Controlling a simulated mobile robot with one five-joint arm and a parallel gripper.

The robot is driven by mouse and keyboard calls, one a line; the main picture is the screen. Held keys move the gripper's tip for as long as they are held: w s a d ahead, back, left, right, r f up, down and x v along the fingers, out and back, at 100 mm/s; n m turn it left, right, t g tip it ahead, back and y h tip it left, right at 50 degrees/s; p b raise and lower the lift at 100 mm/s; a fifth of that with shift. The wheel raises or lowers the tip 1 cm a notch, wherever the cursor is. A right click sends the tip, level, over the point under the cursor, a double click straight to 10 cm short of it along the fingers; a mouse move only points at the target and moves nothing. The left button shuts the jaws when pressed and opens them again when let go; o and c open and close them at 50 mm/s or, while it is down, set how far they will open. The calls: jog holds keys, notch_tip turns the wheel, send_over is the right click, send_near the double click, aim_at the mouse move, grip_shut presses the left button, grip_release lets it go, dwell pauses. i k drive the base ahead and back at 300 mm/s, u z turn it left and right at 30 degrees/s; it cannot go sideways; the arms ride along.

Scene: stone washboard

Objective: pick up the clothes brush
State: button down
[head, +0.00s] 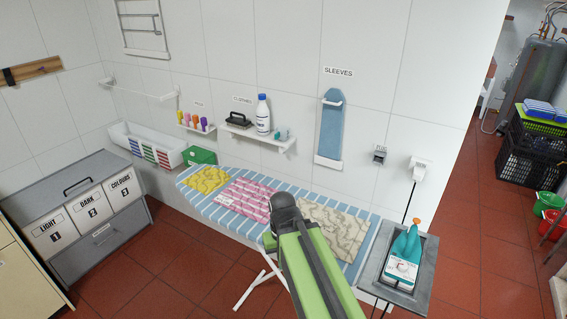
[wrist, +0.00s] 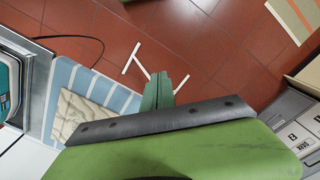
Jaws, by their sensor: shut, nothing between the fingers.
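A dark object with a handle, which looks like the clothes brush (head: 238,121), sits on a small white wall shelf (head: 262,138) below a label, left of a white bottle with a blue cap (head: 263,114). My arm reaches up from the bottom of the head view, and its dark end is over the ironing board (head: 205,207), well apart from the shelf. The fingers are hidden in the head view. In the wrist view my gripper (wrist: 164,78) is shut and empty, with the floor and the board's white legs beyond it. The brush is not in the wrist view.
Folded cloths lie on the striped board, including a pink one (head: 243,195). A steam iron (head: 403,262) stands on a grey stand at right. Colored pegs (head: 196,122) and a green box (head: 199,156) are left of the shelf. Laundry bins (head: 90,212) stand at left.

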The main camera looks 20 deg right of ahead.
aim_at(235, 122)
jog(key=u, duration=0.6)
jog(key=i, duration=0.9)
jog(key=u, duration=0.85)
jog(key=i, duration=1.7)
jog(key=z, duration=0.55)
